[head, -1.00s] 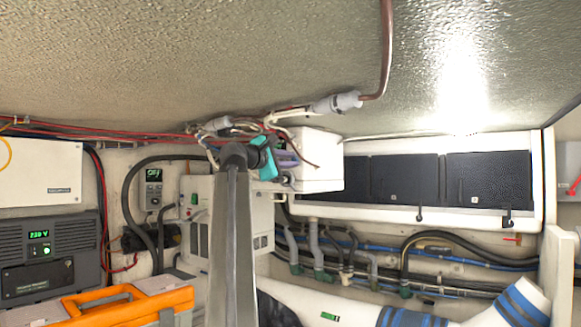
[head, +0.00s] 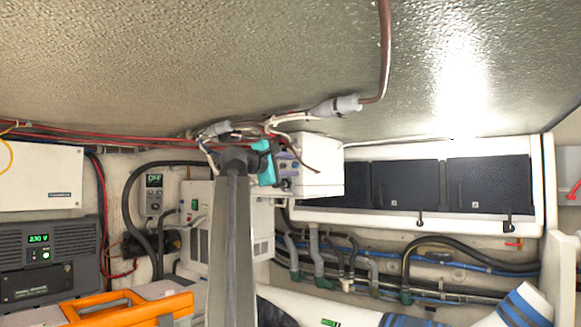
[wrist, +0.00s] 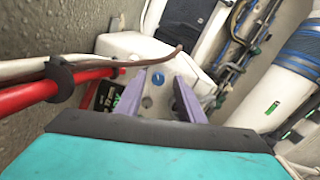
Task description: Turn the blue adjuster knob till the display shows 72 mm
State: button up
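The blue adjuster knob (wrist: 157,79) is a small round knob on a pale panel. In the wrist view it appears between the fingertips of my gripper (wrist: 157,86). The two purple fingers are apart with nothing held; I cannot tell whether they reach the knob's depth. A dark display (wrist: 108,98) with green characters is left of the knob, partly covered by the left finger, and its reading is not legible. In the head view my teal gripper (head: 285,164) is at the left side of a white box (head: 318,165); the knob cannot be made out there.
Red and pale cables (wrist: 40,96) run close to my gripper at left, and a brown wire end (wrist: 165,57) crosses above the knob. Pipes (head: 360,29) hang from the low ceiling. Dark lockers (head: 405,184) are at right, an orange toolbox (head: 130,305) at lower left.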

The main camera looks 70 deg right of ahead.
jog(key=b+v, duration=0.2)
jog(key=v, duration=1.1)
jog(key=shift+a, duration=0.35)
jog(key=shift+w, duration=0.15)
